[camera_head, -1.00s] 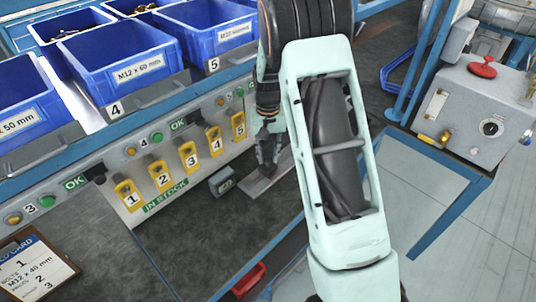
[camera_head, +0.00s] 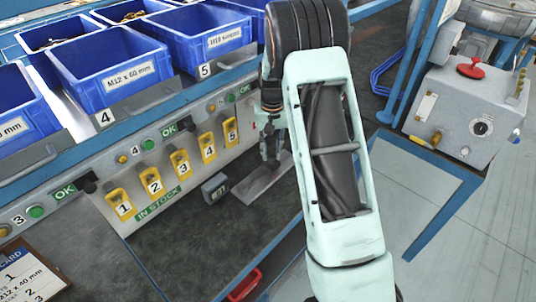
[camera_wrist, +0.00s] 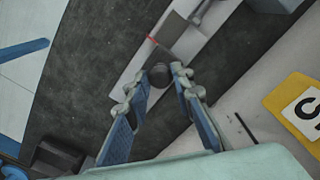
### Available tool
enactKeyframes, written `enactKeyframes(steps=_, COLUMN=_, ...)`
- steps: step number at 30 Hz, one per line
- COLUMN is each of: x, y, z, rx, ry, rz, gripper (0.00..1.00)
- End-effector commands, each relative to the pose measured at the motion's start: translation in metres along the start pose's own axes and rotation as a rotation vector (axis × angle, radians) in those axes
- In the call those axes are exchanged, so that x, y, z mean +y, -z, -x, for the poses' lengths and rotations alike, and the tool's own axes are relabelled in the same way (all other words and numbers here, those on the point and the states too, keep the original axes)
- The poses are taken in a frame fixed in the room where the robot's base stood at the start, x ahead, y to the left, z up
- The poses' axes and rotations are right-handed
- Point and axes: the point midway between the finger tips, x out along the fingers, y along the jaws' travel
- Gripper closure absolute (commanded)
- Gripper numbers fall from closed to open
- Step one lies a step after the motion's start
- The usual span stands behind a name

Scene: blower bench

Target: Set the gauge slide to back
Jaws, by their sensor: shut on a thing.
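The gauge slide is a pale grey bar (camera_head: 262,183) on the dark bench top, and it crosses the wrist view as a light rail (camera_wrist: 188,45). A round black knob (camera_wrist: 159,76) stands on the slide. In the wrist view my gripper (camera_wrist: 158,82) has its fingertips on either side of this knob, and it is shut on it. A thin red mark (camera_wrist: 152,40) shows across the rail.
A small dark display (camera_head: 214,188) stands left of the bar. Yellow numbered tags (camera_head: 183,163) line the panel behind. Blue bins (camera_head: 108,70) stand above it. A grey box with a red button (camera_head: 465,110) is at the right. Bare bench lies in front.

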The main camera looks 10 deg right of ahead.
Motion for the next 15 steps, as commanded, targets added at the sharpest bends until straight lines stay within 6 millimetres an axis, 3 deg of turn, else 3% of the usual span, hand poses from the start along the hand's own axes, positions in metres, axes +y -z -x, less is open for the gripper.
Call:
enactKeyframes(steps=3, x=0.0042, y=0.0036, z=0.0020, rx=0.011, ry=-0.006, rz=-0.001, gripper=1.00)
enactKeyframes(steps=4, x=0.0044, y=0.0037, z=0.0021, rx=0.011, ry=-0.006, rz=-0.001, gripper=0.77)
enactKeyframes(steps=8, x=0.0045, y=0.0032, z=0.0020, rx=0.010, ry=-0.006, rz=-0.002, gripper=0.63)
enactKeyframes(steps=15, x=0.0027, y=0.0022, z=0.0013, rx=0.007, ry=-0.004, rz=-0.001, gripper=0.60)
